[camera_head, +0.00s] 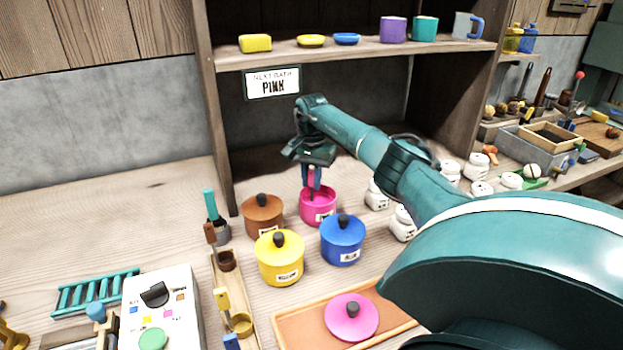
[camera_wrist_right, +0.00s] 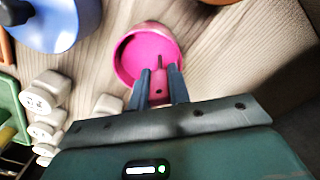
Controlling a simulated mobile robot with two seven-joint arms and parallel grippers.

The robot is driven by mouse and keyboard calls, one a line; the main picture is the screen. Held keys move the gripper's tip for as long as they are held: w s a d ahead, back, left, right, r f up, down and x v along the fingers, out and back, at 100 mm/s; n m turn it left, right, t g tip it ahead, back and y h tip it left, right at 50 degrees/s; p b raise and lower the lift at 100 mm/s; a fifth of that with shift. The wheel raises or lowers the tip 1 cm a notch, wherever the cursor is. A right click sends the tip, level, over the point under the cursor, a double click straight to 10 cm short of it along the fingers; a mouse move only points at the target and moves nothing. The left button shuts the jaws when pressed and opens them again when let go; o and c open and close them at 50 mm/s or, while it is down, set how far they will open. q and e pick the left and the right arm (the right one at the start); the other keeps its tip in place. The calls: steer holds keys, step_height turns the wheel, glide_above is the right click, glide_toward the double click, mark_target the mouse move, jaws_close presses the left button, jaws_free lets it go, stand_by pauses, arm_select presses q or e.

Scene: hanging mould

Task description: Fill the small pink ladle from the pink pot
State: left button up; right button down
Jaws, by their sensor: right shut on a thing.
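The pink pot (camera_head: 319,212) stands open on the bench behind the blue pot; it also shows in the wrist view (camera_wrist_right: 127,62). My right gripper (camera_head: 312,186) points down over it, with its fingertips at the pot's mouth. In the wrist view my right gripper (camera_wrist_right: 160,84) is shut on the pink handle of the small ladle (camera_wrist_right: 159,82). The ladle's thin stem reaches down into the pot, and I cannot make out its bowl. The pink lid (camera_head: 351,318) lies on a wooden tray (camera_head: 300,328) at the front. My left gripper is not in view.
Lidded brown (camera_head: 263,215), yellow (camera_head: 280,260) and blue (camera_head: 343,241) pots stand close around the pink pot. White jars (camera_head: 376,195) stand to its right, partly behind my arm. A shelf (camera_head: 350,52) with coloured items runs above. A sign (camera_head: 272,83) reads PINK.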

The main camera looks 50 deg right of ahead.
mark_target(312, 170)
steer(key=shift+r, duration=0.15)
steer(key=shift+r+p, duration=0.95)
steer(key=shift+r, duration=0.15)
steer(key=shift+r+p, duration=0.3)
steer(key=shift+r, duration=0.1)
steer(key=shift+r+p, duration=0.3)
steer(key=shift+r, duration=0.15)
steer(key=shift+r+p, duration=0.5)
steer(key=shift+r, duration=0.1)
steer(key=shift+r+p, duration=0.5)
steer(key=shift+r, duration=0.15)
steer(key=shift+r+p, duration=0.5)
steer(key=shift+r, duration=0.15)
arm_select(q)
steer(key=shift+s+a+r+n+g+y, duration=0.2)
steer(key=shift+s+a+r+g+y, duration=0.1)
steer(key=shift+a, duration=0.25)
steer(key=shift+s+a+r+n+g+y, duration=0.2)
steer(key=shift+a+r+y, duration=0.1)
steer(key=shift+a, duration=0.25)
